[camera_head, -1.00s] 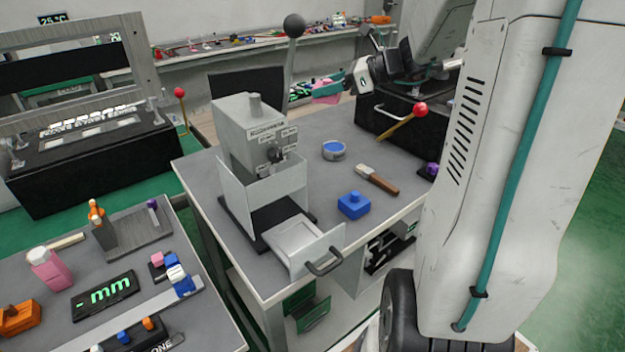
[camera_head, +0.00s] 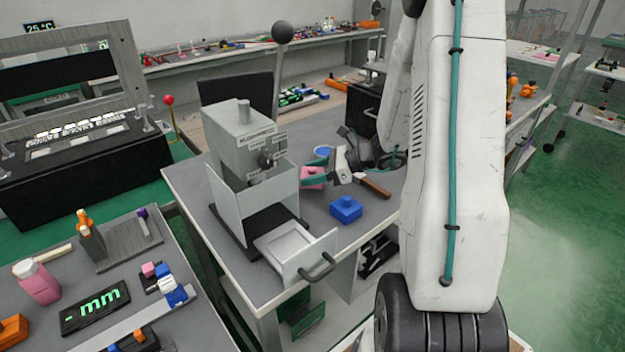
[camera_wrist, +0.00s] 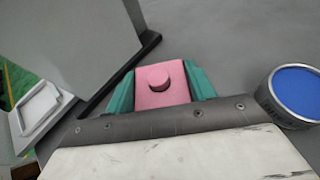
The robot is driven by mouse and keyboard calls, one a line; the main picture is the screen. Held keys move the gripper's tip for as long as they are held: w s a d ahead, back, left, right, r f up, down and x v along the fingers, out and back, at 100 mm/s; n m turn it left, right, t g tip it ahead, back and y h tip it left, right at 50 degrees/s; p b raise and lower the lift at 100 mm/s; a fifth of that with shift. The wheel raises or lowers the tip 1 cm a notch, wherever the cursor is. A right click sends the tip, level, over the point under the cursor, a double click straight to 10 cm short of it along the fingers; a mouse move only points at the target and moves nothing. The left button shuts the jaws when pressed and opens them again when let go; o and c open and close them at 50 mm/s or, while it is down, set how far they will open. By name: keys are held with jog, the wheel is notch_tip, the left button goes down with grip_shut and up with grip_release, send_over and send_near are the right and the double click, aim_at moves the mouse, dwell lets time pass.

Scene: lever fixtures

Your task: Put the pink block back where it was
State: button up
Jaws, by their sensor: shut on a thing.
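The pink block (camera_head: 312,176) has a round knob on top and sits between the teal fingers of my gripper (camera_head: 317,172). In the wrist view the pink block (camera_wrist: 160,88) is clasped on both sides by the teal fingers of my gripper (camera_wrist: 162,92). It is close over the grey table (camera_head: 290,205), beside the right side of the grey lever machine. I cannot tell whether its underside touches the table.
The grey machine (camera_head: 240,150) with a tall black-knobbed lever stands to the left, its drawer (camera_head: 290,248) pulled out. A blue block (camera_head: 346,209) lies in front of my gripper. A blue-topped round tin (camera_wrist: 297,92) is close to the right. A brown-handled tool (camera_head: 374,187) lies right.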

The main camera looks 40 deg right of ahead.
jog(key=shift+f, duration=1.05)
jog(key=shift+f, duration=0.2)
jog(key=o, duration=1.2)
jog(key=shift+o, duration=0.2)
jog(key=shift+r, duration=0.15)
jog(key=shift+s+d+r, duration=0.2)
jog(key=shift+s+d, duration=0.05)
jog(key=shift+d, duration=0.05)
jog(key=v, duration=1.1)
jog(key=shift+s+d, duration=0.1)
